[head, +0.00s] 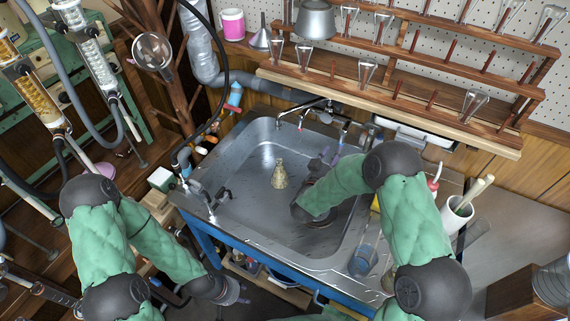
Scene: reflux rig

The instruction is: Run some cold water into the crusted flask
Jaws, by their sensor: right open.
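The crusted flask (280,176), tan and rough-surfaced, stands upright in the steel sink (250,150), left of the basin's middle. Taps and pipework (318,107) run along the sink's back rim. My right arm reaches over the basin from the right. My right gripper (326,158) is open in the back right of the basin, right of the flask and apart from it, in front of the taps. My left gripper (240,293) hangs low in front of the sink's front edge, away from the flask; its fingers are too small and dark to read.
Another fitting (215,197) stands on the sink's left rim. A clear beaker (363,260) stands at the front right rim. A white pot with rods (457,215) is further right. A wooden glassware rack (400,70) lines the back wall. The basin's left half is mostly clear.

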